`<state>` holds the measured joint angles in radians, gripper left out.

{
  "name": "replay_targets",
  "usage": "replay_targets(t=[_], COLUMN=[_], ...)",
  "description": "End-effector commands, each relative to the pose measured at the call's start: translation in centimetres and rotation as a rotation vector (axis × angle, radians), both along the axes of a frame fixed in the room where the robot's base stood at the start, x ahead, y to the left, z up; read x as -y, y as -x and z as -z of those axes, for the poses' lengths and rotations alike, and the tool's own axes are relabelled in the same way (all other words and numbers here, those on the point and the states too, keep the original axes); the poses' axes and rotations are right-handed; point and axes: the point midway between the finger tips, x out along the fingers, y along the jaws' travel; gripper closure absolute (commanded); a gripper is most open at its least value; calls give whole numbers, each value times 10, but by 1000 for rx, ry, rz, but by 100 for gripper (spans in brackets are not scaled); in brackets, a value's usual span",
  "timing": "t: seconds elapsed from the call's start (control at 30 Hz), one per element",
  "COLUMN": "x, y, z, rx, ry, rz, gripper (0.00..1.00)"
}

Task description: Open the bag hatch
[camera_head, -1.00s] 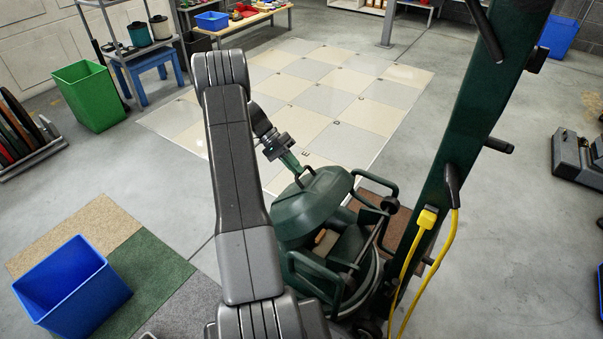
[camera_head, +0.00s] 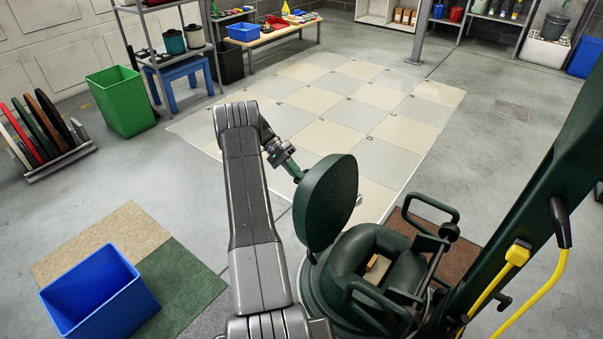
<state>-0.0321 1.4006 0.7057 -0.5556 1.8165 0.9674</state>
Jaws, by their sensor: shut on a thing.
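The dark green bag hatch (camera_head: 329,203) is a rounded lid on the green floor machine (camera_head: 343,257). It stands swung up, close to upright, at the machine's left side. The opening beside it is uncovered, and a small tan and white thing (camera_head: 377,266) shows inside. My gripper (camera_head: 298,176) is at the upper left edge of the hatch, on its outer face. It is shut on the hatch's handle, which is mostly hidden by the fingers. My arm reaches up from the bottom, left of the machine.
A green column (camera_head: 540,200) with a yellow plug and cord (camera_head: 517,255) rises at the right of the machine. A blue bin (camera_head: 100,290) stands on carpet squares at the lower left. The tiled floor (camera_head: 350,110) beyond is clear.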

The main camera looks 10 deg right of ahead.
Motion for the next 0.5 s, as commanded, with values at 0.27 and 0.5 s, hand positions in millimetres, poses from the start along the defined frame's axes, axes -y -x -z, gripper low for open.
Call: replay_targets(t=[0.27,0.5], x=[-9,-10], y=[-14,-15], z=[-2,-2], rx=[-21,-26], ry=[42,48], rz=[-6,-6], gripper=[100,100])
